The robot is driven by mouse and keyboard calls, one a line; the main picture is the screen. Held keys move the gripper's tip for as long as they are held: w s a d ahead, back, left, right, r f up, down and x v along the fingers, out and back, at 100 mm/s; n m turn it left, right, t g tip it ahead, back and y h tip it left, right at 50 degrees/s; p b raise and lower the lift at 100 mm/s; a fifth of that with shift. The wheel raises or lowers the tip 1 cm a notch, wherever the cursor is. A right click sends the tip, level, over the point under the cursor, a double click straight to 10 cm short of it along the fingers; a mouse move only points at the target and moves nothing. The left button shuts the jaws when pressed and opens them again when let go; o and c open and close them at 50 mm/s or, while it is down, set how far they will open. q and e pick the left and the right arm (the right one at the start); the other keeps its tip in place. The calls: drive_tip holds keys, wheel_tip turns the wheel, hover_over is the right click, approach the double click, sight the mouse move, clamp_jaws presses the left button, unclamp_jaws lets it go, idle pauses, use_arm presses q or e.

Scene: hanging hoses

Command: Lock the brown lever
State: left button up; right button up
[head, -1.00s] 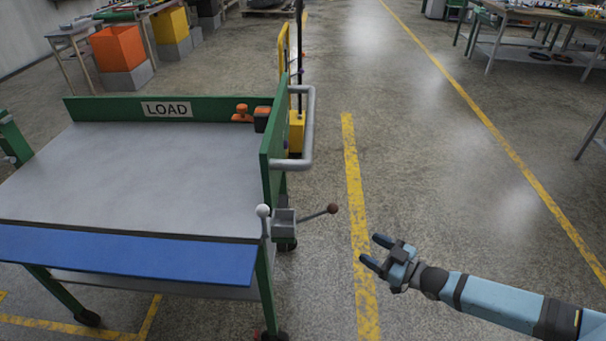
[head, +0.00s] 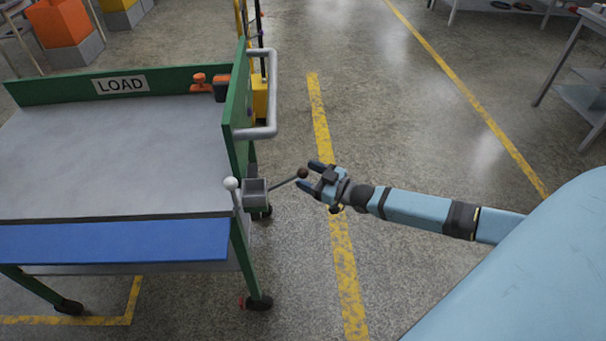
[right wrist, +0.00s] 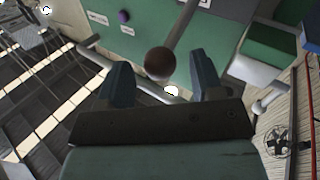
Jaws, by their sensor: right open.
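The brown lever (head: 284,180) is a thin grey rod with a brown ball knob. It slants up to the right from a grey box (head: 256,191) on the cart's near right corner. A second lever with a white knob (head: 231,183) stands nearly upright at the box's left. My right gripper (head: 308,174) is open, with its fingertips at the brown knob. In the right wrist view the brown knob (right wrist: 159,63) shows between the two spread fingers; I cannot tell whether they touch it. My left gripper is not in view.
The green cart (head: 45,90) with a LOAD sign has a grey top and a blue front strip (head: 110,241). A grey handle bar (head: 273,95) stands out on its right side, beyond the levers. The floor to the right is clear up to the far tables.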

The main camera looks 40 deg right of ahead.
drive_tip(key=shift+x, duration=1.05)
